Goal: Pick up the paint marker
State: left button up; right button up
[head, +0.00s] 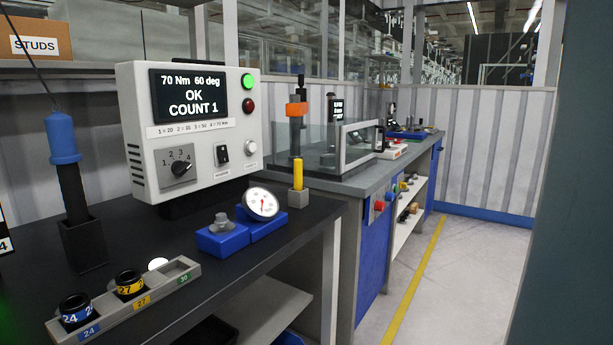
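A yellow stick-shaped thing, seemingly the paint marker (298,172), stands upright in a small grey block holder (298,198). The holder sits at the right end of the black bench (225,262), near its edge. The lower end of the marker is hidden in the holder. Neither of my grippers shows in the head view.
A white controller box (193,192) stands behind the bench front. A blue fixture with a dial gauge (262,203) is left of the marker. A socket tray (105,315) and a blue-handled tool (63,138) stand at left. Clear floor (460,290) lies right.

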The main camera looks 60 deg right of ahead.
aim_at(298, 162)
jog(key=z, duration=1.85)
